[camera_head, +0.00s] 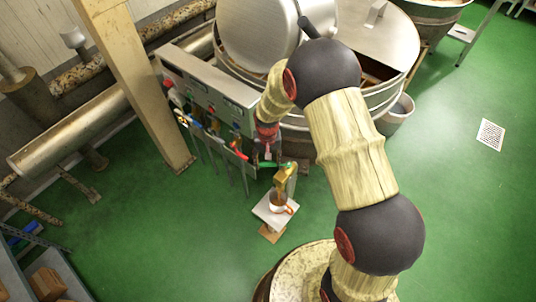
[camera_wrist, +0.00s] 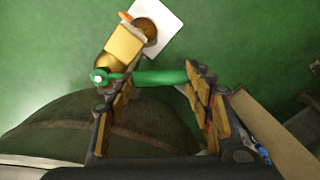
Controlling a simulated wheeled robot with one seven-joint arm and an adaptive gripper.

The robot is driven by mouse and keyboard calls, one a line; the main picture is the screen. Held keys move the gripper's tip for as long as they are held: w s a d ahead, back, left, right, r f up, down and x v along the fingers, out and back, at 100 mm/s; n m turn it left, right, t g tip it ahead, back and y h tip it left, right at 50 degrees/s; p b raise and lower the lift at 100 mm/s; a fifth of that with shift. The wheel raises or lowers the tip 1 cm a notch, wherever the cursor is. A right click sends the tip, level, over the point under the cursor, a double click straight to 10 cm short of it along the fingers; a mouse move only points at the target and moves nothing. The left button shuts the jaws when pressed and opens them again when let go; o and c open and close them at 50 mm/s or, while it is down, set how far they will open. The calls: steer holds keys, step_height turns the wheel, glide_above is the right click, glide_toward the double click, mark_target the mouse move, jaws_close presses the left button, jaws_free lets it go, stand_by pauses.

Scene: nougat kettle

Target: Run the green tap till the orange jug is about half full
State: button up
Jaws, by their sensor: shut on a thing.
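The green tap is a brass spout (camera_head: 284,176) with a green lever (camera_wrist: 160,77). My gripper (camera_wrist: 155,88) has its two fingers around the lever, which lies crosswise between them. My gripper also shows from above in the head view (camera_head: 268,152), small and partly hidden by the arm. The jug (camera_head: 279,207), pale with an orange handle (camera_head: 290,209), stands upright right below the spout. In the wrist view, brown shows inside the jug (camera_wrist: 147,31), partly behind the spout. I cannot tell the exact level or whether a stream is running.
The jug stands on a small white-topped stand (camera_head: 266,214). A grey control panel (camera_head: 207,90) and several coloured handles are left of my gripper. A large metal kettle (camera_head: 255,35) stands behind. A wooden post (camera_head: 140,85) is further left. Green floor is clear around the stand.

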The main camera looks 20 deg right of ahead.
steer(key=s+d+n+p, duration=0.1)
steer(key=s+n+p, duration=0.1)
steer(key=s+n, duration=0.4)
steer(key=shift+s+d+n, duration=0.25)
steer(key=shift+s+n, duration=0.15)
steer(key=shift+n, duration=1.3)
steer(key=o, duration=1.6)
steer(key=shift+o, duration=0.4)
steer(key=shift+r, duration=0.1)
step_height(320, 180, up, 12)
